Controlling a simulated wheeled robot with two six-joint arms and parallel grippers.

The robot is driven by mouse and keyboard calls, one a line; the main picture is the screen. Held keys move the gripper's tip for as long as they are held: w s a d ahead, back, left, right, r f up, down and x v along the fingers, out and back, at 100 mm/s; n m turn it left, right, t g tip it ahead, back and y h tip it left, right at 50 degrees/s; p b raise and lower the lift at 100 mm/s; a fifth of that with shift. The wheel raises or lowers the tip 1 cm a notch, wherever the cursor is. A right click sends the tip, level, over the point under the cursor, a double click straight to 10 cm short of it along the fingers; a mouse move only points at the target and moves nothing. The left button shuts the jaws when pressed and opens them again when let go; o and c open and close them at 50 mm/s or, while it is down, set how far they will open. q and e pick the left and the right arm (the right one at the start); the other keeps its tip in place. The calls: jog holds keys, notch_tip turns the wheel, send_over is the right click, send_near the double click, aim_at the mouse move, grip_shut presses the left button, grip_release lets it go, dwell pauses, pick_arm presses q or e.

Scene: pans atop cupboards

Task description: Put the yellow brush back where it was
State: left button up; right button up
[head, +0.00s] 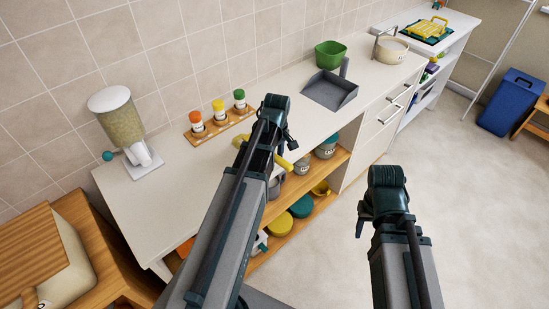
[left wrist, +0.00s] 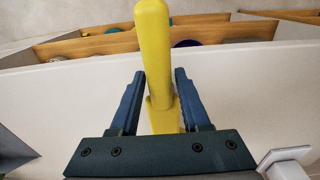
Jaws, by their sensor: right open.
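The yellow brush (head: 286,163) shows on both sides of my left gripper (head: 280,150), over the front edge of the white counter. The handle sticks out past the fingertips; the bristle end is hidden. A grey dustpan (head: 330,92) with an upright handle lies on the counter, apart from the brush. My right gripper (head: 366,215) is open and empty over the floor, in front of the cupboards.
Three spice jars stand in a wooden rack (head: 218,126) by the wall. A dispenser (head: 124,128) stands at the counter's left. Shelves below hold pots and lids. The counter's front middle is clear.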

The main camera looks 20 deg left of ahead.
pick_arm(q)
jog(key=shift+o, duration=0.8)
notch_tip(320, 180, up, 12)
jog(key=p, duration=1.2)
jog(key=shift+d+r, duration=0.15)
jog(key=shift+d, duration=0.1)
jog(key=shift+s, duration=0.1)
jog(key=s+d+m, duration=0.6)
jog(key=d+m, duration=0.2)
jog(key=d, duration=0.3)
jog(key=s+d+m, duration=0.7)
jog(key=d+m, duration=0.2)
jog(key=d, duration=0.2)
jog(key=shift+y, duration=0.4)
